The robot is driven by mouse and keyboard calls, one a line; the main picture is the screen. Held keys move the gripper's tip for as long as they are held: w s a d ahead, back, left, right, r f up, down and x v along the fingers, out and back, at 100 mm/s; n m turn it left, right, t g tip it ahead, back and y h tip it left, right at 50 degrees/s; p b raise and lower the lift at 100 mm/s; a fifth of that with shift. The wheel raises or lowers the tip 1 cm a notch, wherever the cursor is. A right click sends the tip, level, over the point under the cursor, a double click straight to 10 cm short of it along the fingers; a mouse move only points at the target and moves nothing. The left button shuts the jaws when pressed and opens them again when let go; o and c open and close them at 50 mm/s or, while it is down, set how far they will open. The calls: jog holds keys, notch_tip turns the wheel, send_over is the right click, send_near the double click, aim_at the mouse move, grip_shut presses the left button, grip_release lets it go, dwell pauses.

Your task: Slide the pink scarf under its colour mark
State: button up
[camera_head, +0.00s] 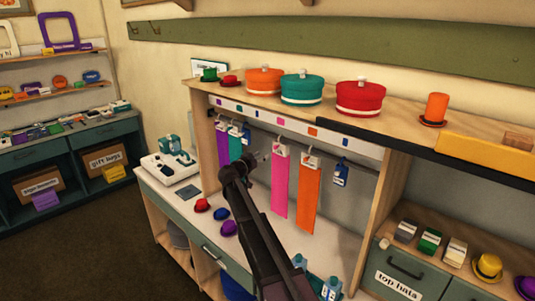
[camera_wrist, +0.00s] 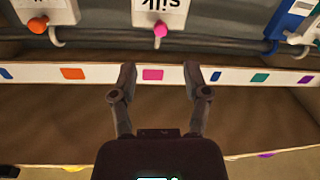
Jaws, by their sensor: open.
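The pink scarf (camera_head: 280,185) hangs from the rail by a white tag and hook, left of the orange scarf. In the wrist view, its white "silk" tag and pink knob (camera_wrist: 160,30) are at the top centre. The pink colour mark (camera_wrist: 152,75) is on the white strip; the knob appears nearly in line with it, slightly right. The pink mark also shows in the head view (camera_head: 280,121). My gripper (camera_wrist: 160,73) is open, fingertips apart, with the knob beyond the gap and nothing held. In the head view my gripper (camera_head: 260,158) is left of the pink scarf's tag.
The orange scarf (camera_head: 309,195) hangs close to the right of the pink one. A purple scarf (camera_head: 223,142) and teal scarf (camera_head: 235,145) hang left; a blue tag (camera_head: 341,174) hangs right. Hat boxes stand on the shelf above. Small coloured items lie on the counter below.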

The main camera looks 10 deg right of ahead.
jog(key=shift+v, duration=1.05)
jog(key=s+d+f+n+g+y+b, duration=0.15)
jog(key=s+d+f+g, duration=0.25)
jog(key=s+f, duration=0.55)
jog(key=s+d+f+n+g+y+b, duration=0.1)
jog(key=s+d+f+g+y+b, duration=0.25)
jog(key=s+f, duration=0.6)
jog(key=s+a+f+n+g+y+b, duration=0.1)
jog(key=s+a+f+y, duration=0.1)
jog(key=s, duration=0.5)
jog(key=s+a+f+n+g+y+b, duration=0.1)
jog(key=s+a+f+n+g+y, duration=0.1)
jog(key=s, duration=0.6)
jog(key=s+a+f+n+g+y+b, duration=0.1)
jog(key=s+f+y, duration=0.3)
jog(key=s, duration=0.4)
jog(key=shift+s+a+n+y, duration=0.25)
jog(key=shift+a+n+y, duration=0.05)
jog(key=shift+a+n, duration=0.5)
